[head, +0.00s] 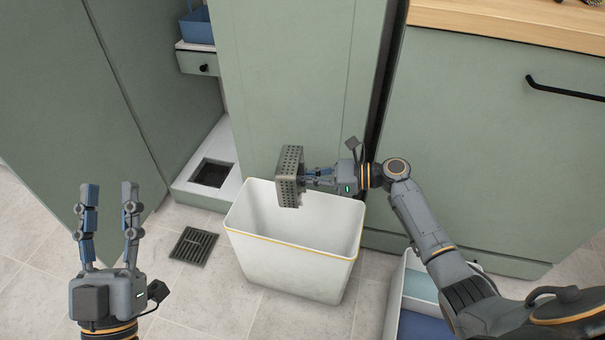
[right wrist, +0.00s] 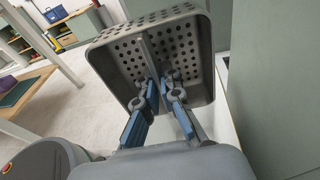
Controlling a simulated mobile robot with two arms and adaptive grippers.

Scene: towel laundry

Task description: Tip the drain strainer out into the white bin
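The drain strainer (head: 290,176) is a grey perforated metal basket, held tilted on its side above the white bin (head: 290,262). My right gripper (head: 310,178) is shut on a part inside the strainer. In the right wrist view the strainer (right wrist: 190,40) faces me with its open side, and the fingers (right wrist: 163,85) close on its central bar. The bin has a yellow rim line and stands on the floor; what I can see of its inside looks empty. My left gripper (head: 108,205) is open and empty, left of the bin.
A dark slotted drain grate (head: 193,246) lies on the tiles left of the bin. Behind it, a square drain hole (head: 212,173) opens in a white base inside the cabinet. A white box (head: 395,300) with blue contents stands at the lower right. Green cabinet panels stand close behind.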

